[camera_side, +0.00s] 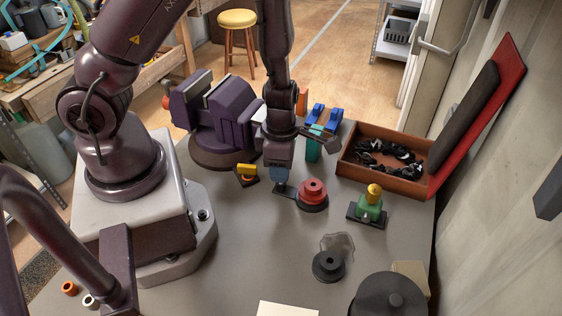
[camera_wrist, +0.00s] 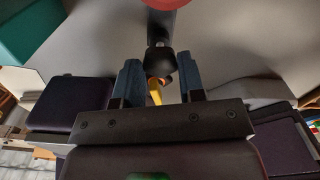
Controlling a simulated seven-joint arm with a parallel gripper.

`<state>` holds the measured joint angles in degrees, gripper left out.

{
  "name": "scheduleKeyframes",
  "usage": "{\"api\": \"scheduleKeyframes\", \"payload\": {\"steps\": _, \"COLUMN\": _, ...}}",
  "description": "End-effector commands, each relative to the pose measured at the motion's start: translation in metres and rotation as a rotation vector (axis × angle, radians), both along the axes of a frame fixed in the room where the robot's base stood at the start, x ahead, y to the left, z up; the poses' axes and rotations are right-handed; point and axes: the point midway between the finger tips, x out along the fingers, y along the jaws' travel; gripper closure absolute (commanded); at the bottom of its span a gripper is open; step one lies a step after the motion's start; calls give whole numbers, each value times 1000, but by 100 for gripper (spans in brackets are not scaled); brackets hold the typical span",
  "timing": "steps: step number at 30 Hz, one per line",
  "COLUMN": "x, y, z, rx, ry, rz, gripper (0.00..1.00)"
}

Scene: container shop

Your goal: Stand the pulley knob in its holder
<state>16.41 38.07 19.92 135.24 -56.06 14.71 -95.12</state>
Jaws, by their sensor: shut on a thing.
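A red stepped, pulley-like piece (camera_side: 313,190) sits on a dark round base near the middle of the table. I take it for the pulley knob. A black bar runs from it toward my gripper (camera_side: 283,178). In the wrist view, the red edge (camera_wrist: 166,3) shows at the top, and a dark rounded end (camera_wrist: 159,62) lies between my blue fingertips (camera_wrist: 160,82). My gripper is shut on this black part, with a yellow piece (camera_wrist: 155,92) showing beside it. A black round piece with a raised centre (camera_side: 328,264) stands nearer the front; I cannot tell whether it is the holder.
A green block with a yellow top (camera_side: 370,207) stands right of the red piece. A brown open box (camera_side: 385,183) holds dark items, its red lid raised. A purple vise (camera_side: 228,115) stands behind left. A yellow-and-black piece (camera_side: 247,171) lies left of my gripper.

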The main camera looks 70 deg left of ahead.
Motion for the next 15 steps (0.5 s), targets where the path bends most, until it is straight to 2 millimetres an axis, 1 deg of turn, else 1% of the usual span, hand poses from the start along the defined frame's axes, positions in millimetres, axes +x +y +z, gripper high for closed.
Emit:
{"api": "scheduleKeyframes", "payload": {"steps": 11, "x": 0, "y": 0, "z": -2, "rx": 1, "ry": -1, "rz": 1, "gripper": 100}}
{"api": "scheduleKeyframes", "payload": {"steps": 12, "x": 0, "y": 0, "z": -2, "rx": 1, "ry": -1, "rz": 1, "gripper": 55}}
{"api": "scheduleKeyframes", "payload": {"steps": 15, "x": 0, "y": 0, "z": -2, "rx": 0, "ry": 0, "rz": 1, "gripper": 34}}
